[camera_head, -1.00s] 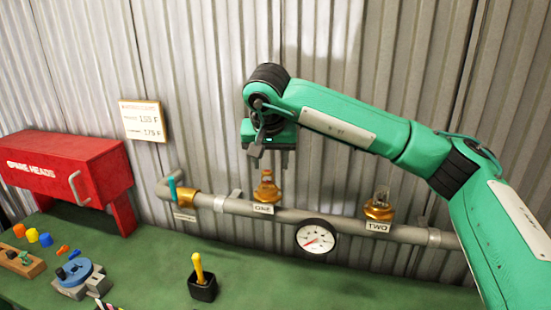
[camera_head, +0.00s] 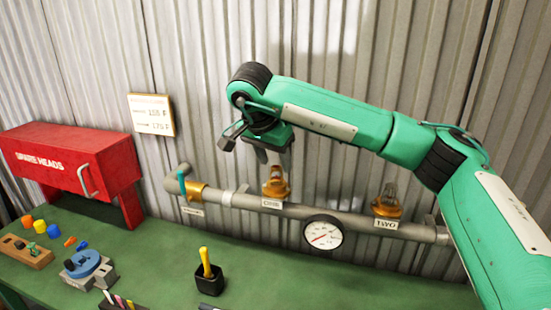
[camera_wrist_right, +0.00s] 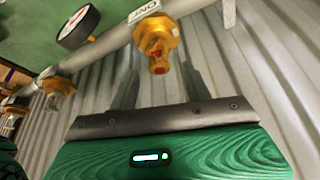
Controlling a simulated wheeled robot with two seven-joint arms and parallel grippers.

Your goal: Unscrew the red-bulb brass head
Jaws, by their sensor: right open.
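A brass head (camera_head: 275,186) stands upright on the grey pipe above the label ONE. In the right wrist view this brass head (camera_wrist_right: 160,38) shows a red bulb in its frame. My right gripper (camera_head: 271,163) is right above and around the top of this head in the head view. In the right wrist view its two open fingers (camera_wrist_right: 160,78) reach up on either side of the head's tip, with gaps visible. A second brass head (camera_head: 387,206) stands above the label TWO; its bulb colour is unclear. My left gripper is not in view.
A gauge (camera_head: 323,233) hangs at the pipe (camera_head: 345,216) between the heads. A teal-handled valve (camera_head: 182,186) is at the pipe's left end. A red SPARE HEADS box (camera_head: 70,160), a blue round fixture (camera_head: 84,264) and a black cup (camera_head: 208,280) are on the green bench.

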